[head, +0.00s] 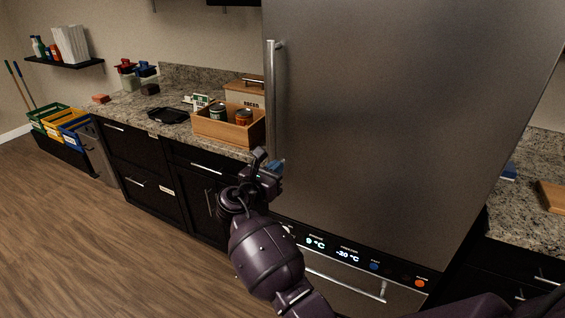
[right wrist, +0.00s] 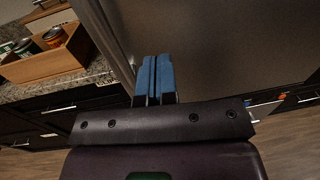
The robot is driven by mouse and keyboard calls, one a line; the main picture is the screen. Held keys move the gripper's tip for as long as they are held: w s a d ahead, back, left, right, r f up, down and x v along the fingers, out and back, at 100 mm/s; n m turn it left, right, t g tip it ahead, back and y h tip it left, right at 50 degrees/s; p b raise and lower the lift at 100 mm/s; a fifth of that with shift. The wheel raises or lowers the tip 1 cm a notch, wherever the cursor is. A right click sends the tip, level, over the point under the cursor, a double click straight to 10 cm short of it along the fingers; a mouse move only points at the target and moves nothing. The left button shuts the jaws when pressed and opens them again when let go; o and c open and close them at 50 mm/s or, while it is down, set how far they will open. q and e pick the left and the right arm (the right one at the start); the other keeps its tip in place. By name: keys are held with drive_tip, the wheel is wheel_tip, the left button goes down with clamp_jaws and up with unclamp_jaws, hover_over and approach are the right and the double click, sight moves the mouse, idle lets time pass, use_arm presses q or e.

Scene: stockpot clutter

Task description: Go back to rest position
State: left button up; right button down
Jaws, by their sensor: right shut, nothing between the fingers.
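My right gripper (head: 277,165) is raised in front of the refrigerator (head: 390,130), near its lower left edge and the counter's end. In the right wrist view its two blue fingers (right wrist: 154,78) are pressed together with nothing between them. The fridge door is closed, with a long vertical handle (head: 275,95). My right arm reaches up from the bottom middle of the head view. My left gripper does not show in either view.
A wooden box (head: 229,130) holding cans stands on the granite counter (head: 130,105), left of the gripper. A black tray (head: 168,115) lies farther left. Coloured bins (head: 60,127) stand at the far left. The wooden floor (head: 90,245) is clear at left.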

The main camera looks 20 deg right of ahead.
drive_tip(key=shift+s+a, duration=0.15)
drive_tip(key=shift+a, duration=0.05)
drive_tip(key=w+a+f+m+t+y, duration=0.25)
drive_tip(key=a+m+t+y, duration=0.25)
drive_tip(key=m+y, duration=0.5)
drive_tip(key=s+d+f+m+g+y, duration=0.1)
drive_tip(key=s+d+f+m, duration=0.1)
drive_tip(key=s+f+m, duration=0.2)
drive_tip(key=s+d+f+m+g+y, duration=0.1)
drive_tip(key=s+f+m, duration=0.4)
drive_tip(key=s+f, duration=0.5)
drive_tip(key=s+d+f+m+g+y, duration=0.1)
drive_tip(key=s+d+f+m+y, duration=0.2)
drive_tip(key=s+f, duration=0.5)
drive_tip(key=s+d+m, duration=0.1)
drive_tip(key=s+d, duration=0.1)
drive_tip(key=s, duration=1)
drive_tip(key=shift+s, duration=0.2)
